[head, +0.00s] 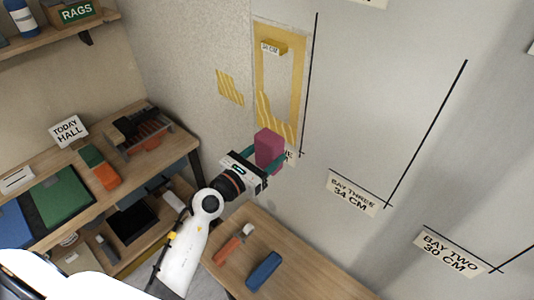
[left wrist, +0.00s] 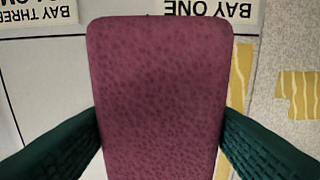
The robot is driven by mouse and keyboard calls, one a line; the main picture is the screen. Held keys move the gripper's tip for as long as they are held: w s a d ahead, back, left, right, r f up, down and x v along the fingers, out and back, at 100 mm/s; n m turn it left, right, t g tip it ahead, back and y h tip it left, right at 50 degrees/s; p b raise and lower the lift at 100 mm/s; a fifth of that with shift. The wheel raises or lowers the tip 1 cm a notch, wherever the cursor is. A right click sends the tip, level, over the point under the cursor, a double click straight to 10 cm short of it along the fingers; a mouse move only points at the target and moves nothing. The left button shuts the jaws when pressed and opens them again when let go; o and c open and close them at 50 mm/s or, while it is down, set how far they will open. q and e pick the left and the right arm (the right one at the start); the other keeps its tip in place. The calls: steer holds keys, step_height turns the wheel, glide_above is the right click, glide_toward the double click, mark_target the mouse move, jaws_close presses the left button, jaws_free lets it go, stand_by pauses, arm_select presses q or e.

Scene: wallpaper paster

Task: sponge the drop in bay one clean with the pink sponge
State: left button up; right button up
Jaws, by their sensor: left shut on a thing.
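The pink sponge (head: 269,148) is held upright between the green fingers of my left gripper (head: 262,160), in front of the wall at the lower end of bay one. It fills the middle of the left wrist view (left wrist: 160,95), with a finger on each side. Bay one holds a drop with a yellow border (head: 259,75) and striped yellow patches (head: 275,118) at its lower part. The sponge and gripper partly hide the bay one sign (head: 290,157); its words show upside down in the left wrist view (left wrist: 197,8). My right gripper is not in view.
Another striped yellow patch (head: 230,87) is on the wall left of the drop. Below stands a wooden table (head: 310,270) with a blue block (head: 263,271) and a red-handled brush (head: 232,244). A bench (head: 85,215) with several tools is at left. Bay three's sign (head: 352,194) is right.

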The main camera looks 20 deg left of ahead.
mark_target(279, 120)
arm_select(q)
steer(key=shift+p+x, duration=0.6)
steer(key=shift+x, duration=2.55)
steer(key=shift+x, duration=1.25)
stand_by(0.3)
steer(key=shift+a, duration=0.15)
stand_by(0.3)
steer(key=shift+w+a, duration=0.35)
steer(key=shift+a, duration=0.5)
steer(key=shift+w+a, duration=0.35)
steer(key=shift+a, duration=0.55)
steer(key=shift+w+a, duration=0.3)
steer(key=shift+a, duration=0.55)
steer(key=shift+s+a, duration=0.1)
